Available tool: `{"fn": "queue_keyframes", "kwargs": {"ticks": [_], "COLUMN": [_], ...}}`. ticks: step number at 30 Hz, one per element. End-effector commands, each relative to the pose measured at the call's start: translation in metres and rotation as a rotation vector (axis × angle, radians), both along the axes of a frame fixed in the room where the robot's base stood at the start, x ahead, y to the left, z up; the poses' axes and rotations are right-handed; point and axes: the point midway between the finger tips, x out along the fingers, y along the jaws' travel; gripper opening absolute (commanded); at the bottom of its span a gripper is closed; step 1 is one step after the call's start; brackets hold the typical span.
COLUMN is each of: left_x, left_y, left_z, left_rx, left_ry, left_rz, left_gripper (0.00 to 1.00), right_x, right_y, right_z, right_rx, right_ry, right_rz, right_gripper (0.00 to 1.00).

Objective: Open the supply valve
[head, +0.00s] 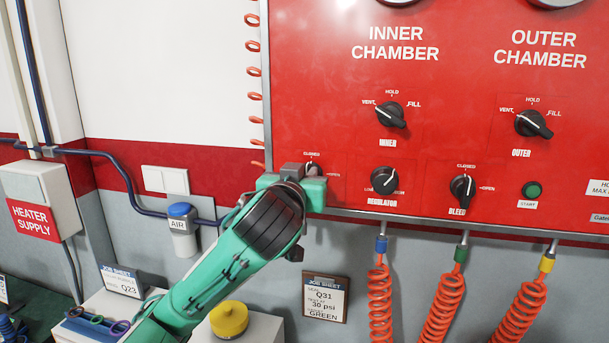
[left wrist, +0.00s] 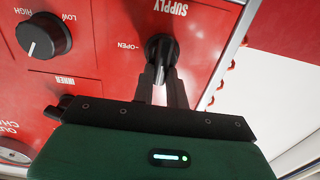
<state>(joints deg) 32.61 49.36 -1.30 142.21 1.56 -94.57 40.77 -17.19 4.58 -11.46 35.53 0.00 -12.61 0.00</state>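The supply valve is a small black knob on the red panel. In the head view only a bit of the knob (head: 312,168) shows beside my left gripper (head: 302,178), with "CLOSED" above it and "OPEN" to its right. In the left wrist view, upside down, the knob (left wrist: 160,47) sits under the "SUPPLY" label, with "OPEN" to its left. The two dark fingers of my left gripper (left wrist: 163,78) are close together at the knob, one on each side of its grip bar. The bar seems to lie toward the closed mark, partly hidden by the fingers. My right gripper is out of view.
The regulator knob (head: 384,181) is just right of the supply valve, with the inner knob (head: 391,114) above it and the bleed knob (head: 462,188) farther right. Orange coiled hoses (head: 380,300) hang below the panel. A yellow object (head: 229,319) stands below my left arm.

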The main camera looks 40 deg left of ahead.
Motion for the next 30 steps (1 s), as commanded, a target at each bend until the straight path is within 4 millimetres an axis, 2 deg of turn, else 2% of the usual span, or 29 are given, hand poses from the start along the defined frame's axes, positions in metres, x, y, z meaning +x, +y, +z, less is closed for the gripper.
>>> {"fn": "queue_keyframes", "kwargs": {"ticks": [14,30], "left_x": [0.0004,0.0035], "left_y": [-0.0008,-0.0063], "left_z": [0.0003,-0.0015], "left_rx": [0.064,0.462], "left_ry": [0.035,0.255], "left_rz": [0.001,0.002], "left_gripper": [0.0,0.0], "right_x": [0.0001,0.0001], "right_y": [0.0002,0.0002], "right_z": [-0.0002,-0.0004], "right_rx": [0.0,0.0], "right_ry": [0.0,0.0], "right_rz": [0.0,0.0], "right_gripper": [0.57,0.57]}}
